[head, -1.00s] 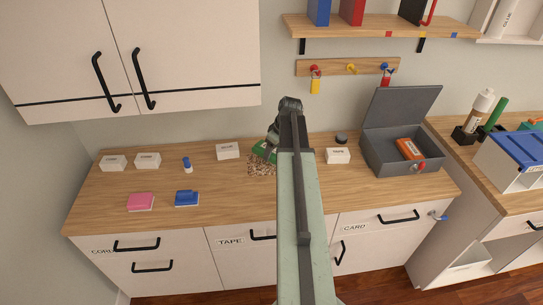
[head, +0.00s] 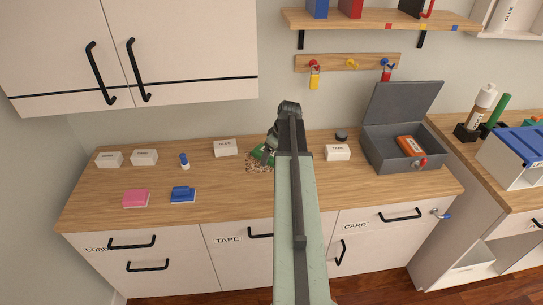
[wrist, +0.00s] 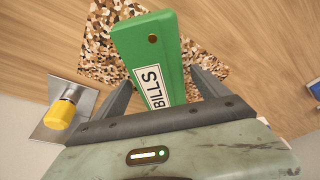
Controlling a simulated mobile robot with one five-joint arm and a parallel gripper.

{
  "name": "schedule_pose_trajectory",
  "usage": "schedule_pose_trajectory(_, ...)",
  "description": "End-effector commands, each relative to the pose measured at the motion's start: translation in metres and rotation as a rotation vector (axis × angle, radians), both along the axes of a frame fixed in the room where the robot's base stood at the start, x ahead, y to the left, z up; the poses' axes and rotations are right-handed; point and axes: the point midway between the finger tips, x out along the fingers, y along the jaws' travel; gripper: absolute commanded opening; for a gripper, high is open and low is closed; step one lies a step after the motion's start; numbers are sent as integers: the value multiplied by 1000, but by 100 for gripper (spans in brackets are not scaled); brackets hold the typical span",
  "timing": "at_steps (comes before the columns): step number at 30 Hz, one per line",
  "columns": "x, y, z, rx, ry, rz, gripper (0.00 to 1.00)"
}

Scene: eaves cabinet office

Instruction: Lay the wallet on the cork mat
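The wallet is a green slab with a white BILLS label (wrist: 158,55) in the wrist view. My gripper (wrist: 161,76) has one finger on each side of it, and both fingertips appear to touch its edges. The cork mat (wrist: 97,50) is speckled brown and lies beneath the wallet in the wrist view. In the head view the wallet (head: 262,154) shows as a green patch partly behind my arm, over the mat (head: 257,168). I cannot tell whether the wallet touches the mat.
White boxes (head: 225,147), a pink block (head: 136,198) and a blue block (head: 183,194) stand left on the counter. A TAPE box (head: 338,152) and an open grey box (head: 401,150) stand right. A yellow cylinder (wrist: 60,113) on a grey plate is near the left finger.

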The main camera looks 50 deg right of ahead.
Motion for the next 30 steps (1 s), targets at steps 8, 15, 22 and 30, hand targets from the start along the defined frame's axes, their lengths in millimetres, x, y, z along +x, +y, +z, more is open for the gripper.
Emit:
schedule_pose_trajectory(8,-1,0,10,0,0,-1,85)
schedule_pose_trajectory(15,-13,-1,52,0,0,-2,85)
schedule_pose_trajectory(22,-29,-3,103,0,0,-2,85)
schedule_pose_trajectory(30,-37,-5,120,0,0,-2,85)
